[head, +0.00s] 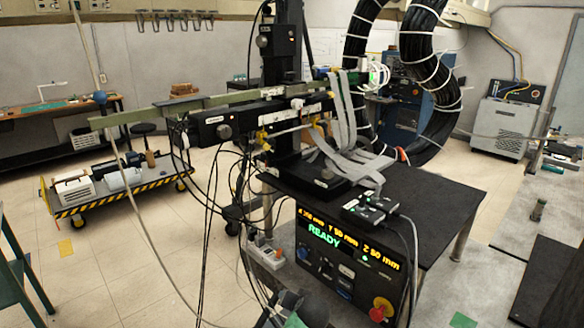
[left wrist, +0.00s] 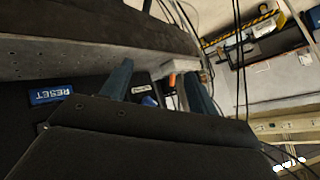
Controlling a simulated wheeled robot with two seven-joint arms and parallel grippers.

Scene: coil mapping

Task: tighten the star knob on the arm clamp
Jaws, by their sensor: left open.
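In the head view a round grey knob (head: 225,131) sits on the side of a black block on the long horizontal arm (head: 205,102). It may be the star knob, but its shape is too small to tell. In the left wrist view my left gripper (left wrist: 157,78) is open, with two blue-grey fingers apart and nothing held between them. It is near the front of the control box, whose blue RESET label (left wrist: 52,94) shows beside the fingers. A dark shape at the bottom of the head view may be part of this arm. The knob cannot be made out in the wrist view.
The control box (head: 335,272) under the black table (head: 440,205) shows READY and has a red button (head: 381,307). A white power strip (head: 266,252) and many hanging cables are beside it. A striped cart (head: 115,190) stands left on open floor.

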